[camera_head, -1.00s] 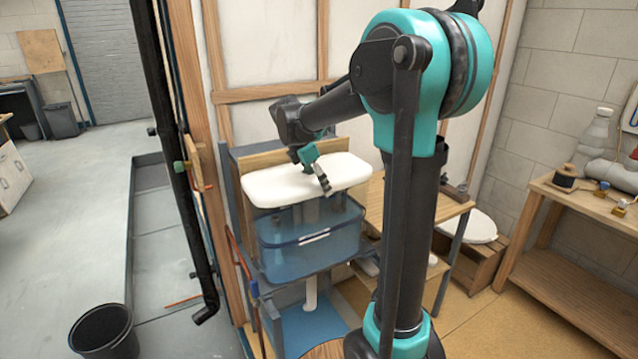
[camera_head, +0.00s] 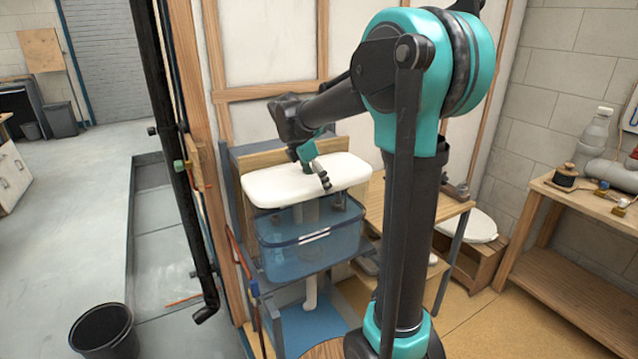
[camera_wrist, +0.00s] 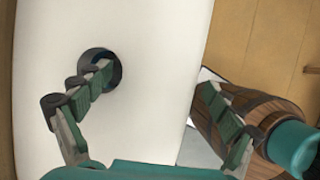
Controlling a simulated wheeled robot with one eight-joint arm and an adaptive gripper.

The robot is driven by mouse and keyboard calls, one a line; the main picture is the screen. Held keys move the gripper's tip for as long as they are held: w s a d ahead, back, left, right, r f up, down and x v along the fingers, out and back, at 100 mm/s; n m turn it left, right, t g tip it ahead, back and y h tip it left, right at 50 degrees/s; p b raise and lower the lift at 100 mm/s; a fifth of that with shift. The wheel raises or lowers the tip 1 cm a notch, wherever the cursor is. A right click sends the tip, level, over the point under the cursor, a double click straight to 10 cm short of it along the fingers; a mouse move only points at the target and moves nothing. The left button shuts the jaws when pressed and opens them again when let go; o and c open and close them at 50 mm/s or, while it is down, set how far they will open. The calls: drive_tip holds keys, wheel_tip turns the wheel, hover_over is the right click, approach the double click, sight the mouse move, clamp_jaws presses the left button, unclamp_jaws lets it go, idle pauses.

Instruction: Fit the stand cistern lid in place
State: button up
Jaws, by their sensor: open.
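The white cistern lid (camera_head: 275,188) lies roughly level above the translucent blue cistern (camera_head: 305,250), and the open front of the cistern's rim shows below it. I cannot tell what the lid's back rests on. My gripper (camera_head: 322,180) is at the lid's right half, fingers pointing down. In the wrist view the lid (camera_wrist: 150,30) shows a round dark hole (camera_wrist: 100,66). My gripper (camera_wrist: 156,82) is open: its left finger reaches over the hole and its right finger is past the lid's right edge. Whether a finger touches the lid is unclear.
A wooden post and black pipe (camera_head: 183,170) stand left of the cistern. A white toilet seat (camera_head: 478,226) and a wooden workbench (camera_head: 575,205) with fittings are at the right. A black bucket (camera_head: 105,330) stands on the floor at the lower left.

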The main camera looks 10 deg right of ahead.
drive_tip(key=v, duration=1.1)
drive_tip(key=shift+s+r, duration=0.1)
drive_tip(key=shift+r, duration=0.05)
